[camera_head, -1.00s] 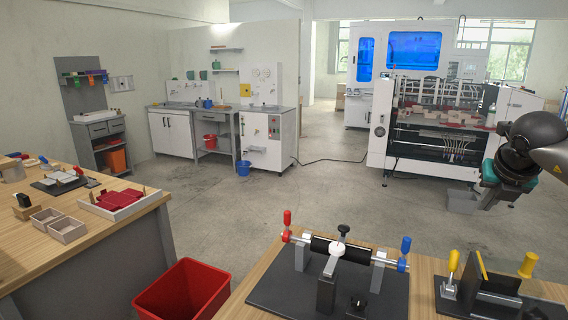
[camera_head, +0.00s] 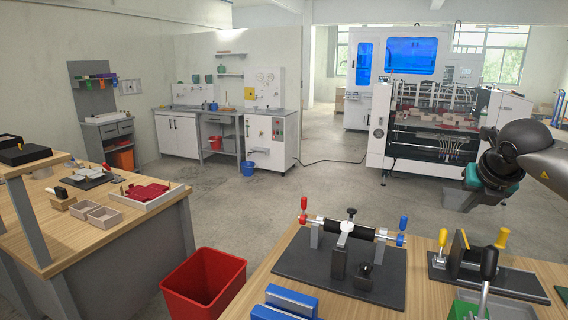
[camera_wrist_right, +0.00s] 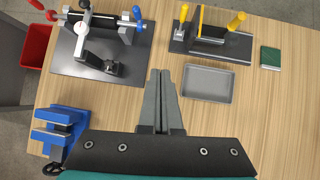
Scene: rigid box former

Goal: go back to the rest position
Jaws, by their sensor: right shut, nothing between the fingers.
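My right gripper (camera_wrist_right: 162,75) is in the right wrist view, its two grey fingers together with nothing between them. It is above the wooden bench (camera_wrist_right: 140,115), over the stretch between the black-based fixture and the grey tray. In the head view, my right arm comes in from the right edge, with its dark and teal wrist in front of the large machine. The fingers are hard to make out there. My left gripper is in neither view.
A fixture with red and blue handles (camera_head: 345,240) and a yellow-handled fixture (camera_head: 465,255) stand on the front bench. A blue fixture (camera_head: 285,302) is near its left edge. A grey tray (camera_wrist_right: 208,83) lies there. A red bin (camera_head: 205,285) stands between benches.

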